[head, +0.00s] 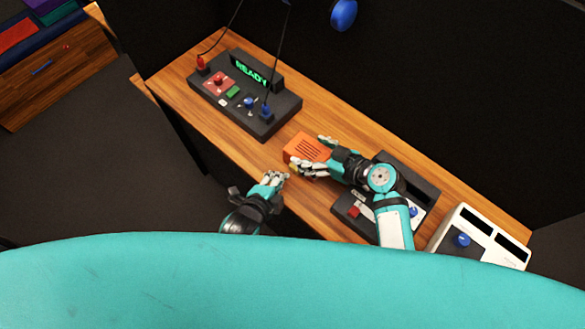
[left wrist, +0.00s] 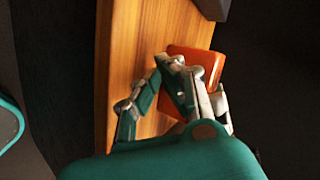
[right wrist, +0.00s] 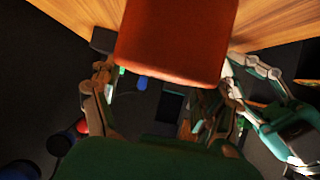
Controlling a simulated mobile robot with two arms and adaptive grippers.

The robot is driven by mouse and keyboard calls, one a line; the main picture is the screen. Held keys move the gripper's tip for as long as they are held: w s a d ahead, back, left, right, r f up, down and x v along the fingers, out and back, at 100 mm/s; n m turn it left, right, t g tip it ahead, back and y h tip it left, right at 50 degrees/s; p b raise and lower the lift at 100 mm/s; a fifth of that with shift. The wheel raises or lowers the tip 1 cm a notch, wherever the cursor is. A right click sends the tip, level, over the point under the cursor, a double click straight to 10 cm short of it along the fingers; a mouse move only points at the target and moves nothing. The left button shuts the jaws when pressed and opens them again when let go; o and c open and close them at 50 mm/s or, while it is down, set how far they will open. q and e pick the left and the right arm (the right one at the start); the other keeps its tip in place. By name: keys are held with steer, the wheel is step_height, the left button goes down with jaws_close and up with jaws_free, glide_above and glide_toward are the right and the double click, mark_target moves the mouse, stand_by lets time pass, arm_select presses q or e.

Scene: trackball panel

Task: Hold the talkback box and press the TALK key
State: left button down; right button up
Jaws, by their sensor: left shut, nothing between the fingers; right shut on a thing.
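The talkback box (head: 303,149) is orange, with dark slots on its upper face, and is over the wooden table near its middle. My right gripper (head: 316,155) is shut on it from the right. The box also fills the top of the right wrist view (right wrist: 178,40). I cannot tell whether it touches the table. My left gripper (head: 279,180) is shut and empty, below and left of the box, near the table's front edge. In the left wrist view its fingers (left wrist: 165,75) partly cover the box (left wrist: 212,62). I cannot make out the TALK key.
On the table (head: 180,77), a black panel with a green READY display (head: 253,73) stands at the upper left. Another dark panel (head: 421,180) lies partly under my right arm. A white panel with a blue ball (head: 462,240) is at the right. Cables hang above.

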steer(key=shift+s+f, duration=0.1)
steer(key=shift+f, duration=0.05)
stand_by(0.3)
arm_select(q)
steer(key=shift+w+d, duration=0.25)
steer(key=shift+w, duration=0.15)
steer(key=shift+w+d, duration=0.35)
steer(key=shift+w, duration=0.05)
stand_by(0.7)
stand_by(0.4)
steer(key=shift+s+a, duration=0.55)
steer(key=shift+s, duration=0.2)
steer(key=shift+s+a, duration=0.75)
steer(key=shift+s, duration=0.3)
steer(key=shift+s+a, duration=0.7)
steer(key=shift+s, duration=0.35)
steer(key=shift+r, duration=0.1)
